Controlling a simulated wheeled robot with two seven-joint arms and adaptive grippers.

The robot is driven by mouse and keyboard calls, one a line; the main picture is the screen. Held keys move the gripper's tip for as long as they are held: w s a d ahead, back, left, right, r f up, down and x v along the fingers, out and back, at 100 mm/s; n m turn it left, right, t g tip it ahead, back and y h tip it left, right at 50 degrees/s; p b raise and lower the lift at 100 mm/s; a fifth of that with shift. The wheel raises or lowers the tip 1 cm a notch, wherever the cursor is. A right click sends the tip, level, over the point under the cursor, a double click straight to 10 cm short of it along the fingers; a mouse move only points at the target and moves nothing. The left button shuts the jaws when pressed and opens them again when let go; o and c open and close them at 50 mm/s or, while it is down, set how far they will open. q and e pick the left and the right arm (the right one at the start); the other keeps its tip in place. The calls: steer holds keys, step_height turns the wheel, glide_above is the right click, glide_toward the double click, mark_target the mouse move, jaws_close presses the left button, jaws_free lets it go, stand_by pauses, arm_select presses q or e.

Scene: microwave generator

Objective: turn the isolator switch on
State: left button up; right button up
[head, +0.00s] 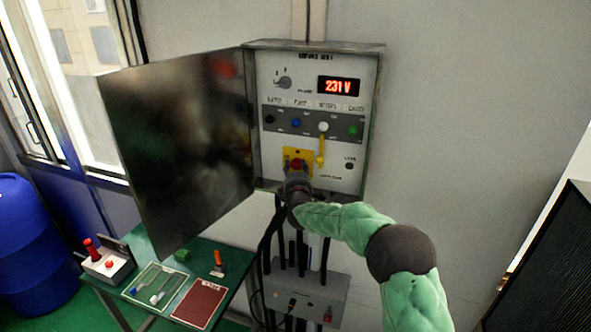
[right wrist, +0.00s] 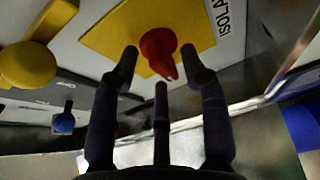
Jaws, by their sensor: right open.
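The isolator switch is a red knob (head: 297,164) on a yellow plate (head: 306,154), low on the panel inside the open wall cabinet (head: 372,90). In the right wrist view the red knob (right wrist: 160,50) sits on its yellow plate (right wrist: 118,28), with part of an "ISOLA" label beside it. My right gripper (head: 297,181) is just below the knob in the head view. In the right wrist view its fingers (right wrist: 163,72) are spread open around the near side of the knob, with no clear grip on it. My left gripper is not in view.
The cabinet door (head: 180,140) stands open to the left. A yellow lever (head: 321,150) hangs right of the switch. The display (head: 338,86) reads 231 V. Cables and a grey box (head: 310,296) are below. A green table (head: 215,262) holds small items, beside a blue barrel (head: 35,240).

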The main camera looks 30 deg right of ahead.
jaws_close()
steer(key=shift+f+m+b, duration=0.15)
steer(key=shift+m+b, duration=0.15)
steer(key=shift+b, duration=0.35)
steer(key=m+h+b, duration=0.1)
steer(key=m+b, duration=0.3)
steer(key=b, duration=0.1)
steer(key=f+m+t+h+b, duration=0.1)
steer(key=m+h+b, duration=0.1)
steer(key=m+b, duration=0.3)
steer(key=m+h+b, duration=0.2)
steer(key=m+b, duration=0.2)
steer(key=b, duration=0.1)
steer(key=shift+a+f+m, duration=0.1)
steer(key=shift+f+m, duration=0.05)
steer(key=shift+m, duration=0.15)
steer(key=m+h+b, duration=0.1)
steer(key=m, duration=0.1)
steer(key=m+h+b, duration=0.1)
steer(key=m, duration=0.1)
steer(key=shift+w+m+g, duration=0.15)
steer(key=shift+m+g, duration=0.15)
steer(key=shift+g, duration=0.1)
steer(key=shift+a+m+g+h+b, duration=0.1)
steer(key=shift+m+g+h+b, duration=0.7)
steer(key=shift+m, duration=1.2)
